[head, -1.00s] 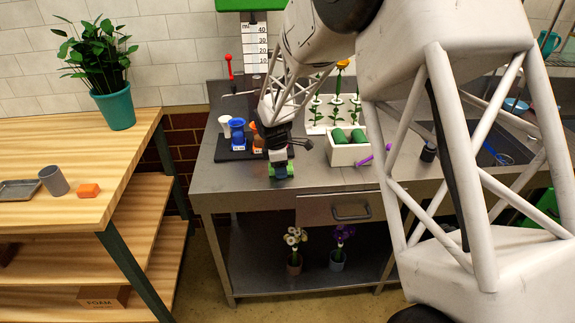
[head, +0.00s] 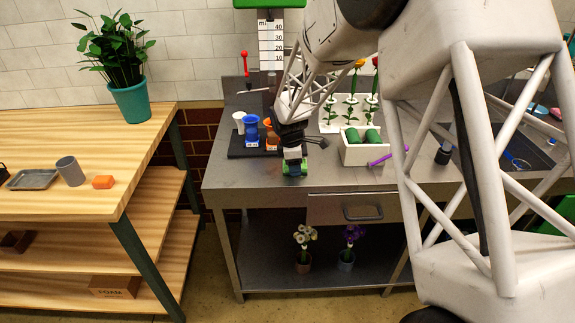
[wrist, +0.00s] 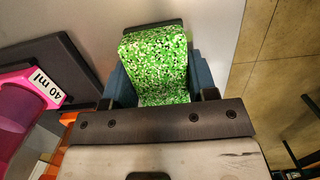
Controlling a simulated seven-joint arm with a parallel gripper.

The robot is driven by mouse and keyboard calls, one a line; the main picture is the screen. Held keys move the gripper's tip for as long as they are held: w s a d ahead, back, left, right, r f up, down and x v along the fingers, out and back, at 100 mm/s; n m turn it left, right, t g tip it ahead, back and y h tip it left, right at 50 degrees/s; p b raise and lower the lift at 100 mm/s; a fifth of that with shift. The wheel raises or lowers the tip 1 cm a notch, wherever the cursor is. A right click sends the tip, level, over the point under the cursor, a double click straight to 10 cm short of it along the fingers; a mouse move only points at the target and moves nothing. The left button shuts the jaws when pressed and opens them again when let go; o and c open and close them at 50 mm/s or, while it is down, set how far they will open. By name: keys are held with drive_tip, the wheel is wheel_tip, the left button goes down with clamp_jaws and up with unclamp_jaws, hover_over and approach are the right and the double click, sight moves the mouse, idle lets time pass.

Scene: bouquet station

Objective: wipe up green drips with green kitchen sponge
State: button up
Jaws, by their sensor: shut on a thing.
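My gripper (head: 294,174) is shut on the green kitchen sponge (head: 293,167), low over the front part of the grey metal bench, near its front edge. In the wrist view the sponge (wrist: 155,62) is a green block speckled white and black, held between my blue fingers. I cannot tell if its underside touches the bench top. No green drips can be made out in either view; my gripper and sponge may cover some of the surface.
Left of my gripper a dark tray (head: 236,152) holds small cups, including a blue one (head: 251,130). To the right stand a white box (head: 365,155) with green blocks and a purple tool (head: 385,158). A wooden shelf (head: 110,150) stands left. Bare bench top (head: 235,176) lies left of my gripper.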

sight(304, 163)
drive_tip(key=shift+d, duration=0.8)
drive_tip(key=shift+d+f, duration=0.1)
drive_tip(key=shift+d, duration=0.55)
drive_tip(key=shift+a, duration=3.6)
drive_tip(key=shift+d, duration=0.75)
drive_tip(key=shift+d+f, duration=0.1)
drive_tip(key=shift+d, duration=0.25)
drive_tip(key=shift+d+r, duration=0.2)
drive_tip(key=shift+d, duration=0.55)
drive_tip(key=shift+d+f, duration=0.15)
drive_tip(key=shift+d, duration=1.4)
drive_tip(key=shift+d+r, duration=0.25)
drive_tip(key=shift+r, duration=0.05)
drive_tip(key=shift+a+r, duration=0.1)
drive_tip(key=shift+r, duration=3.75)
